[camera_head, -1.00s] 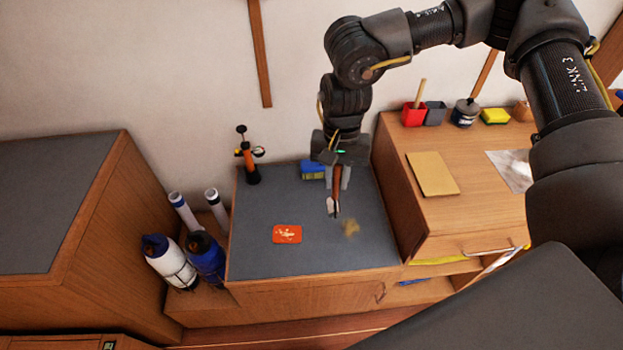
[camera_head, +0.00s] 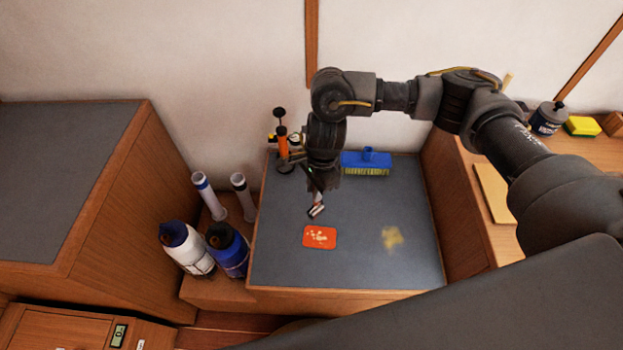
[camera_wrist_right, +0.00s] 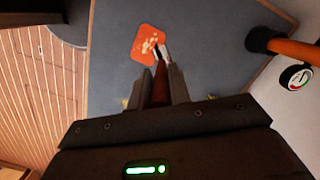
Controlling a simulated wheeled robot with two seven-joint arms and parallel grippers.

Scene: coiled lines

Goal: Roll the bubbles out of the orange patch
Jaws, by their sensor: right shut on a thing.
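The orange patch (camera_head: 331,243) lies flat on the grey top of the low cabinet, with pale bubble marks across its middle; it also shows in the wrist view (camera_wrist_right: 139,55). My right gripper (camera_head: 318,190) is shut on the brown handle of a small roller (camera_head: 316,210). The roller's pale head (camera_wrist_right: 164,51) hangs just behind the patch in the head view and overlaps the patch's edge in the wrist view. I cannot tell whether it touches. My left gripper is not in view.
An orange pump (camera_head: 282,145) and a blue brush (camera_head: 366,161) stand at the back of the grey top (camera_head: 290,270). A yellowish smudge (camera_head: 392,238) lies right of the patch. Bottles (camera_head: 187,249) and tubes stand left. The higher wooden cabinet (camera_head: 460,190) borders the right.

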